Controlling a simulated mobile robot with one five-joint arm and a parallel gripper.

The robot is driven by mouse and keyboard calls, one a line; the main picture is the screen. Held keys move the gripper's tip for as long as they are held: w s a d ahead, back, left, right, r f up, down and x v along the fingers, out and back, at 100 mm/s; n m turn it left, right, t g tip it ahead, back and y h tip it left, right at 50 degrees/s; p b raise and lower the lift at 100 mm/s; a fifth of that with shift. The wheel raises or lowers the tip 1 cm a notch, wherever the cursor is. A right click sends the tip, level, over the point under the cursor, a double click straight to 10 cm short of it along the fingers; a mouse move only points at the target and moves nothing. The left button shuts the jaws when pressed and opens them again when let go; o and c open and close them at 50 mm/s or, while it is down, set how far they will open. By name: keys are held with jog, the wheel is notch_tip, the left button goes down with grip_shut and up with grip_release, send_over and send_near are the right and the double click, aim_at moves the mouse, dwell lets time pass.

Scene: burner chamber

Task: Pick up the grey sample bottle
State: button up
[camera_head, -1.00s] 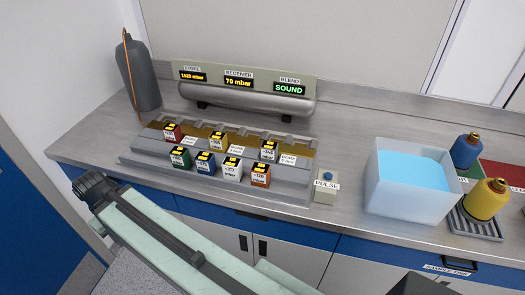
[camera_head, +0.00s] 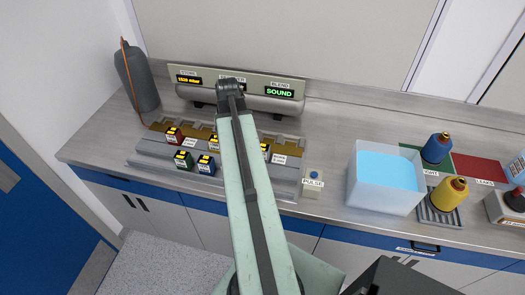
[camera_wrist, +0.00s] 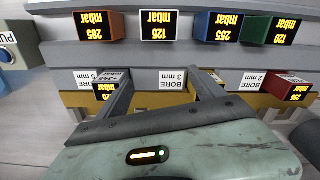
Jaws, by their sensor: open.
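I see no bottle that is clearly the grey sample bottle. In the head view a blue bottle (camera_head: 437,148) and a yellow bottle (camera_head: 449,193) stand right of the water tank, the yellow one on a grey ribbed tray (camera_head: 433,216). A large grey cylinder (camera_head: 140,82) with an orange hose stands at the far left of the counter. In the wrist view my gripper (camera_wrist: 158,85) is open and empty, its fingers on either side of a "BORE 3 mm" label. In the head view my arm hides part of the block rack.
The rack (camera_head: 145,152) holds several coloured blocks. A grey receiver tube (camera_head: 200,96) lies behind it. A pulse button box (camera_head: 313,184) and a clear water tank (camera_head: 382,200) stand to the right. A red mat (camera_head: 478,170) lies at the right. The counter behind the tank is clear.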

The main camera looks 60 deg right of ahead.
aim_at(263, 147)
jog(key=s+d+m, duration=0.1)
jog(key=s+d, duration=0.1)
jog(key=s, duration=0.1)
jog(key=s+d+m, duration=0.1)
jog(key=s+d, duration=0.4)
jog(key=shift+s+d+m, duration=0.15)
jog(key=shift+s+m, duration=0.25)
jog(key=f+b, duration=0.8)
jog(key=shift+w+f, duration=0.1)
jog(key=shift+w, duration=0.2)
jog(key=shift+r, duration=0.2)
jog(key=c, duration=1.6)
notch_tip(263, 147, up, 10)
jog(key=p, duration=1)
jog(key=shift+r, duration=0.2)
